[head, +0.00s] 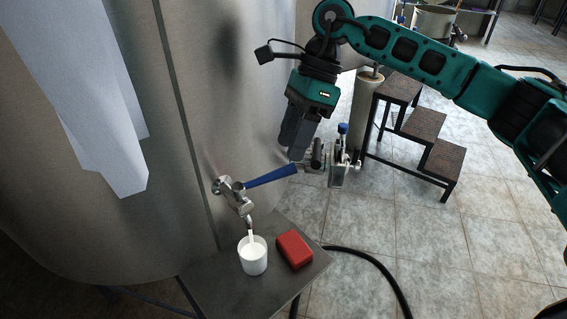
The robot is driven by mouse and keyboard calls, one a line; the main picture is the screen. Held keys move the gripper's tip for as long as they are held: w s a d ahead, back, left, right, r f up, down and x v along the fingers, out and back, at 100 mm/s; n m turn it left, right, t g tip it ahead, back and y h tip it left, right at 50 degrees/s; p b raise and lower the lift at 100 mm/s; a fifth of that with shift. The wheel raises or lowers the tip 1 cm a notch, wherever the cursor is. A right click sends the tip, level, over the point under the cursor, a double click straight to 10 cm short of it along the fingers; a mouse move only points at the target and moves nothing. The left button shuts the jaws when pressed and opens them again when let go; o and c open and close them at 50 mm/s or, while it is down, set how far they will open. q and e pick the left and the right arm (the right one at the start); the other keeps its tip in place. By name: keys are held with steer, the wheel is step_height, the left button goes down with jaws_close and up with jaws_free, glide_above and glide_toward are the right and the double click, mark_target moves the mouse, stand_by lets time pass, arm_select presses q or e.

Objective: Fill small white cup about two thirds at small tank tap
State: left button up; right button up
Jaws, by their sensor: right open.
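The small white cup (253,258) stands upright on a small dark table, under the spout of the small tank tap (241,202). A thin white stream (251,237) runs from the spout into the cup. White shows inside the cup, but I cannot tell its level. The tap's blue lever (270,177) points sideways to the right. My right gripper (293,150) is open, pointing down just above the lever's outer end; I cannot tell whether it touches. My left gripper is not in view.
A red block (294,249) lies on the small table (225,290) right of the cup. The large steel tank (235,90) rises behind. A valve fitting (338,170) and dark steps (422,135) stand to the right. A black hose (380,270) crosses the tiled floor.

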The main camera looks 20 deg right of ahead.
mark_target(283, 167)
steer(key=shift+x, duration=2.75)
steer(key=shift+c, duration=0.5)
jaws_close()
